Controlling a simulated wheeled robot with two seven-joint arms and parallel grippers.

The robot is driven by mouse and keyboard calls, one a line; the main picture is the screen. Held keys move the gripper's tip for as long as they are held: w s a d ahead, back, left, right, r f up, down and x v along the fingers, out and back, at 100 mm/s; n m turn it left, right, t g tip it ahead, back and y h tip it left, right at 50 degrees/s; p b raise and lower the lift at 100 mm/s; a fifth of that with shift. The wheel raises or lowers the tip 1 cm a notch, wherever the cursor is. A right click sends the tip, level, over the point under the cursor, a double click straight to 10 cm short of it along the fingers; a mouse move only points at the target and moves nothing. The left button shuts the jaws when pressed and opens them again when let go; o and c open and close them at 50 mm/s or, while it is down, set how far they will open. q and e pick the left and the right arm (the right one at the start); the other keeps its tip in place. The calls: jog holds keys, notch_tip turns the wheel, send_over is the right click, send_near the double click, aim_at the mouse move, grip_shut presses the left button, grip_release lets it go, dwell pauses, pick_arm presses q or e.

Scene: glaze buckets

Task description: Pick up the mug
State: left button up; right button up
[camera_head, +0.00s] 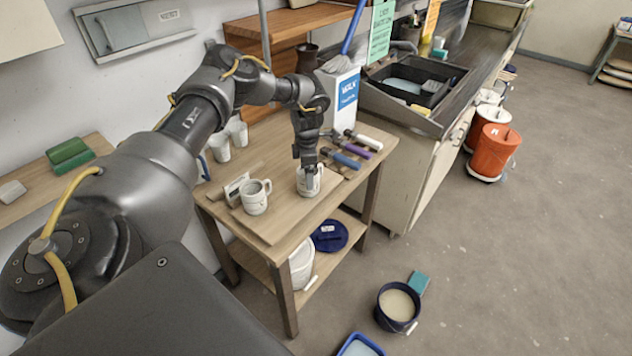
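A white speckled mug (304,184) stands on a board on the wooden table, directly under my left gripper (309,168). My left gripper points down, and its fingertips are at the mug's rim. The fingertips are small and partly merged with the mug, so I cannot tell whether they are open or shut on it. A second white mug (255,199) with its handle to the right stands on the same board, to the left. Two more white cups, one in front (219,147) and one behind (238,132), stand at the back near the wall. My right gripper is not in view.
Several tools with coloured handles (349,158) lie right of the mug. A white-and-blue carton (342,98) stands behind them. A sink (412,82) is at the back right. A dark bucket (397,306) stands on the floor; the floor at right is mostly clear.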

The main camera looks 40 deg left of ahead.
pick_arm(q)
jog(key=shift+f, duration=0.3)
jog(key=shift+w+d, duration=0.15)
jog(key=shift+d, duration=0.1)
jog(key=c, duration=1.3)
jog(key=shift+o, duration=0.2)
